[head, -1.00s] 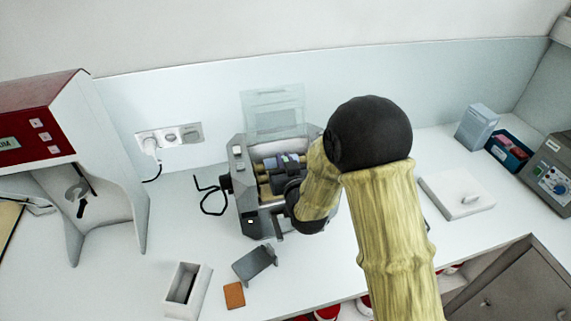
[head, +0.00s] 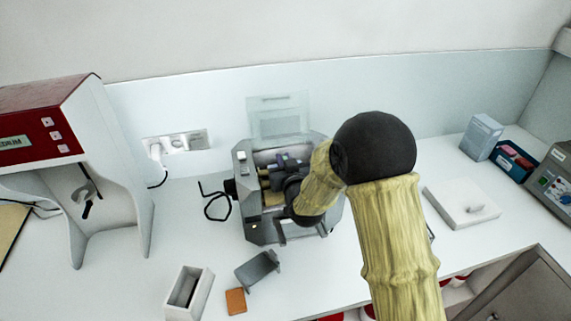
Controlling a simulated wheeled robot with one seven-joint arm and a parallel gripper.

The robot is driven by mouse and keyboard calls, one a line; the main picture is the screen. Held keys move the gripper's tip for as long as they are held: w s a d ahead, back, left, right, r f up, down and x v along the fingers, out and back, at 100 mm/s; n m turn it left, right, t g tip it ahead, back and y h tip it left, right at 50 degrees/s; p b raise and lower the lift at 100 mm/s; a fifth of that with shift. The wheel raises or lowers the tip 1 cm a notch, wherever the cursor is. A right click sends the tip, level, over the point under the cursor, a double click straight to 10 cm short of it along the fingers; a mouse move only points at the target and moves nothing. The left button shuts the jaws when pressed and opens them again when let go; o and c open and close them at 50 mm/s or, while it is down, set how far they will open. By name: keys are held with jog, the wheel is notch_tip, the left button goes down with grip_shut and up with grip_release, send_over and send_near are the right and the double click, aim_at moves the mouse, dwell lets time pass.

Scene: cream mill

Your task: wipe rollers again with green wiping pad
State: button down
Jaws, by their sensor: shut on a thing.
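The mill (head: 243,203) stands in the middle of the bench with its clear cover (head: 279,115) raised. Brass-coloured rollers (head: 266,184) show inside it at the left of my gripper; their right part is hidden by my gripper and arm. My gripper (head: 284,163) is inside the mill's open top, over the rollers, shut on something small. The green wiping pad cannot be made out now; the jaws hide what they hold. Whether it touches the rollers cannot be told.
In front of the mill lie a grey angled part (head: 258,269), an orange pad (head: 235,301) and a white open box (head: 189,292). A red and white machine (head: 120,160) stands left.

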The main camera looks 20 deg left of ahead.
jog(key=shift+w+r+t, duration=0.4)
jog(key=shift+w+r, duration=0.2)
jog(key=shift+r, duration=0.25)
jog(key=shift+d, duration=0.1)
jog(key=shift+s+d+f+b, duration=0.25)
jog(key=shift+s+f+b, duration=0.2)
jog(key=shift+b, duration=0.55)
jog(key=shift+d, duration=0.15)
jog(key=shift+f, duration=0.1)
